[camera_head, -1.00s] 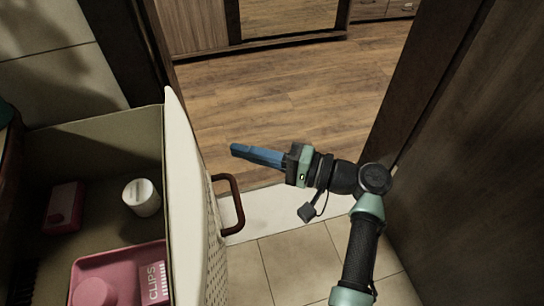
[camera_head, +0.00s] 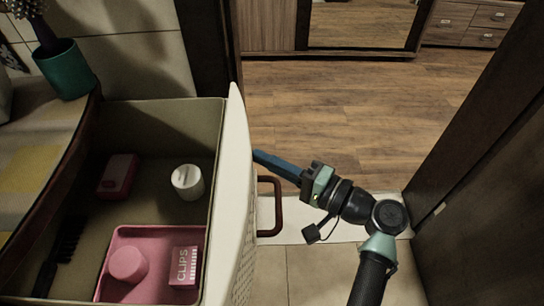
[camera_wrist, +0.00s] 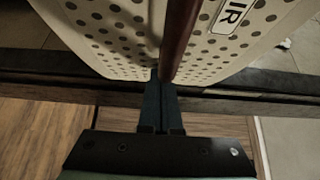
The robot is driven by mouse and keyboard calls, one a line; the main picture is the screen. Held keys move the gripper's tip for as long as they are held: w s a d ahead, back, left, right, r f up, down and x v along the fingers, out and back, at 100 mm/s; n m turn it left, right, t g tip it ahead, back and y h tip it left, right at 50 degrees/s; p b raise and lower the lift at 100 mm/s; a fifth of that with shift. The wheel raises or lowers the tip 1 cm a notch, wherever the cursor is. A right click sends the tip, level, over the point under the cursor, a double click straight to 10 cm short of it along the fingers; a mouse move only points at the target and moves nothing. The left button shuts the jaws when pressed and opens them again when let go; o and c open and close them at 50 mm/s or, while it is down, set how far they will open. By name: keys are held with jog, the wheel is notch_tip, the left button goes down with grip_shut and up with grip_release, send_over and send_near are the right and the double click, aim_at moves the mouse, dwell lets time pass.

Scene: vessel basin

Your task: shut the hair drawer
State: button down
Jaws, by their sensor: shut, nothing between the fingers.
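The hair drawer (camera_head: 243,190) stands open at the left in the head view, with a pale dotted front and a dark reddish handle (camera_head: 278,207). Inside lie a pink box, a white jar and a pink tray. My gripper (camera_head: 256,154) is shut and empty, with blue fingers pointing at the drawer front just beyond the handle. In the wrist view the shut fingertips (camera_wrist: 160,72) are close to the dotted front (camera_wrist: 110,30), beside the handle (camera_wrist: 178,40). Letters "IR" show on a label (camera_wrist: 236,15). I cannot tell whether the tips touch the front.
A counter (camera_head: 45,150) with a green cup (camera_head: 65,68) holding a brush is at the left. A dark wooden panel (camera_head: 490,190) stands close on the right. Open wooden floor (camera_head: 350,110) lies beyond the doorway, with cabinets at the back.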

jog(key=a+p, duration=0.2)
jog(key=a, duration=2.3)
jog(key=shift+a, duration=0.25)
jog(key=shift+s+a, duration=0.1)
jog(key=shift+s, duration=0.05)
